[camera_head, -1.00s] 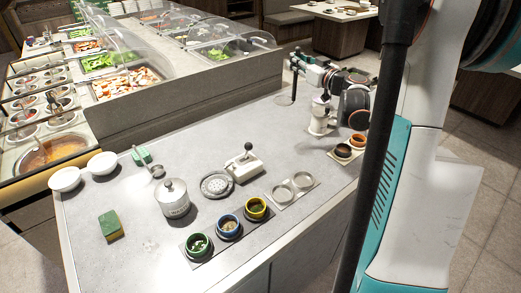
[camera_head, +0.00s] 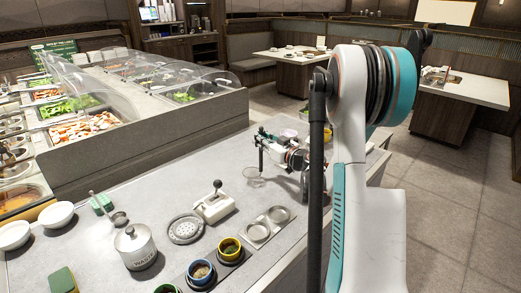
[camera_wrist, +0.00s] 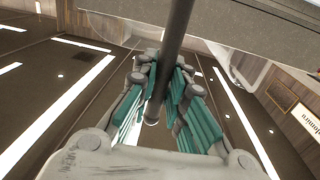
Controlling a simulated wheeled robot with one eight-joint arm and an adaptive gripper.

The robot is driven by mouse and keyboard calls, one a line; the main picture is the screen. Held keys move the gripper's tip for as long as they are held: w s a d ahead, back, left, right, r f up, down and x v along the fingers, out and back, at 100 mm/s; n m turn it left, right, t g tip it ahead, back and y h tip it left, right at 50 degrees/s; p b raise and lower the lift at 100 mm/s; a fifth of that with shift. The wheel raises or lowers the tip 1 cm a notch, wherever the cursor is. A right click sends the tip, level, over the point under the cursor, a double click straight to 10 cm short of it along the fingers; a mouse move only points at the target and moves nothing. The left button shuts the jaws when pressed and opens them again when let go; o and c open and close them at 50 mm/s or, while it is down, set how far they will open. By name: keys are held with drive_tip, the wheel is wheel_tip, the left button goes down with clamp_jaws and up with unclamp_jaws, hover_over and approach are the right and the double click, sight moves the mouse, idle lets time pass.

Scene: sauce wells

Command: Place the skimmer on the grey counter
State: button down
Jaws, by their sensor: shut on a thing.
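The skimmer shows its round wire hoop (camera_head: 254,172) and an upright dark handle in the head view. The hoop is low over the far part of the grey counter (camera_head: 95,240); I cannot tell whether it touches. My gripper (camera_head: 264,136) is shut on the upper handle, above the counter's far right part. In the wrist view, the dark handle (camera_wrist: 176,38) runs between the teal-padded fingers of my gripper (camera_wrist: 160,72).
A white lidded pot (camera_head: 136,247), a grey perforated disc (camera_head: 185,229), a white lever device (camera_head: 214,206) and sauce bowls (camera_head: 229,249) stand on the counter. White bowls (camera_head: 56,215) and a sponge (camera_head: 62,281) are at left. A raised food bar (camera_head: 150,148) borders the back.

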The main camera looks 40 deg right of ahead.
drive_tip(key=shift+f+b, duration=0.5)
drive_tip(key=shift+f, duration=1.2)
drive_tip(key=shift+f, duration=0.2)
drive_tip(key=c, duration=1.5)
unclamp_jaws()
drive_tip(key=shift+r, duration=0.1)
drive_tip(key=shift+r, duration=0.2)
drive_tip(key=s, duration=0.4)
drive_tip(key=s+p, duration=0.1)
drive_tip(key=s, duration=0.3)
drive_tip(key=s+p, duration=0.1)
drive_tip(key=s, duration=0.3)
drive_tip(key=shift+d+f, duration=0.1)
drive_tip(key=shift+d, duration=0.25)
